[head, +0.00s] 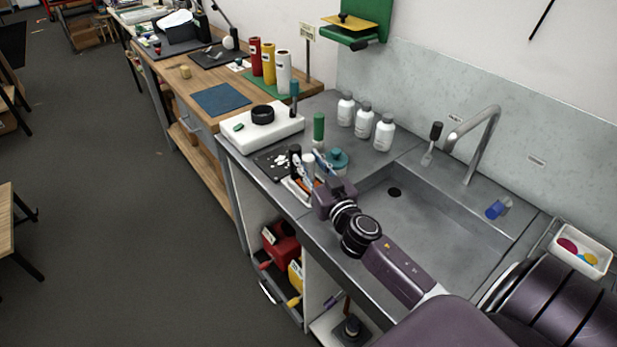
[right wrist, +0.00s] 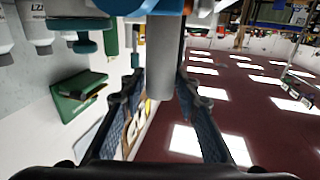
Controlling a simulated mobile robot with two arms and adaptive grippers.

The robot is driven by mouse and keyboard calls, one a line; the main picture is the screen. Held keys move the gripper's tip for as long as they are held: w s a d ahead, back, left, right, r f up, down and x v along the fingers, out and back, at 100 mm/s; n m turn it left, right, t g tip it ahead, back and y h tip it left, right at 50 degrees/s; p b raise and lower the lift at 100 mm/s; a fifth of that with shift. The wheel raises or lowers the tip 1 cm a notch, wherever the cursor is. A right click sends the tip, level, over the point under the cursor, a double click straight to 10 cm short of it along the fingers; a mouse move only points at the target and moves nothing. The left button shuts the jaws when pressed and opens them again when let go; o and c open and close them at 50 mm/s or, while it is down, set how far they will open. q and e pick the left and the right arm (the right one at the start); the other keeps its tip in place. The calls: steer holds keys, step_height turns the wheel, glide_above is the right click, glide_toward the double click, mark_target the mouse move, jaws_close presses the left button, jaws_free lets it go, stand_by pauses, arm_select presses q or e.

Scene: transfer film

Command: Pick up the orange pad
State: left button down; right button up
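No thing shows clearly as an orange pad. A small orange piece (head: 317,182) shows among slim items in a white tray (head: 297,190) at the counter's front edge, partly hidden by my right gripper. A flat yellow-orange piece (head: 350,21) lies on a green wall bracket (head: 362,36). My right gripper (head: 316,187) is low over the front tray; its fingers barely show in the head view. In the right wrist view its two fingers (right wrist: 160,85) stand apart, with a pale grey cylinder (right wrist: 164,60) showing between them; contact cannot be told. My left gripper is out of view.
A sink (head: 440,215) with a tall faucet (head: 488,140) lies to the right. Several white bottles (head: 364,120) stand at the wall. A teal-lidded jar (head: 337,160) and green cylinder (head: 319,127) stand close behind the gripper. A white box (head: 592,257) holds coloured discs.

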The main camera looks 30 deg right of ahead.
jaws_close()
